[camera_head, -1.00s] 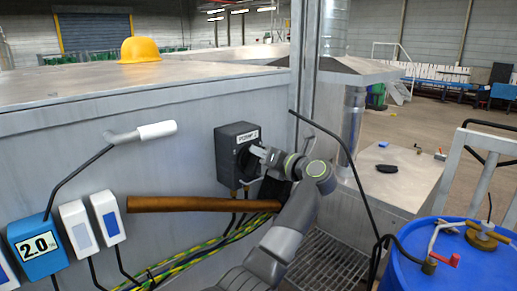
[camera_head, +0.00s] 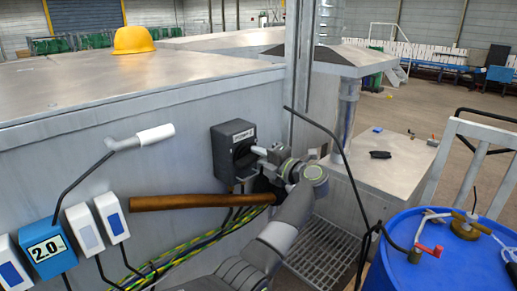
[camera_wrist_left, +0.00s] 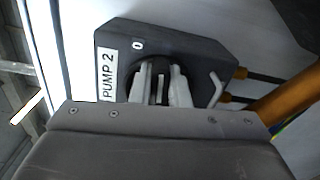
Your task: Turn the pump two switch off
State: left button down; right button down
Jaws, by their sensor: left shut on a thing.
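The pump two switch is a dark grey box (camera_head: 233,150) on the side of the metal cabinet, with a round black knob (camera_head: 243,154) on its front. In the left wrist view the box (camera_wrist_left: 205,62) bears a white "PUMP 2" label (camera_wrist_left: 107,75) and a "0" mark (camera_wrist_left: 138,46). My left gripper (camera_head: 258,151) is at the knob; in the wrist view its two pale fingers (camera_wrist_left: 160,88) are shut on the knob's grip. The fingers hide part of the knob, and I cannot tell exactly where it points. My right gripper is not in view.
A brown pipe (camera_head: 190,201) and yellow-green cables (camera_head: 205,255) run below the switch. A white-tipped handle (camera_head: 154,135) and a blue "2.0" meter (camera_head: 48,250) are at the left. A blue drum (camera_head: 430,262) stands at the right. A yellow helmet (camera_head: 133,40) lies on the cabinet.

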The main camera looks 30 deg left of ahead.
pick_arm(q)
jog(key=shift+f+m+p, duration=0.15)
jog(key=shift+m+p, duration=0.25)
jog(key=shift+m, duration=0.3)
jog(key=shift+f, duration=0.1)
jog(key=c, duration=1.4)
grip_release()
jog(key=shift+w+d, duration=0.1)
jog(key=shift+d+f, duration=0.1)
jog(key=shift+d, duration=0.15)
jog(key=b+v, duration=0.7)
jog(key=v, duration=1)
jog(key=shift+a+b, duration=0.1)
jog(key=shift+b, duration=0.25)
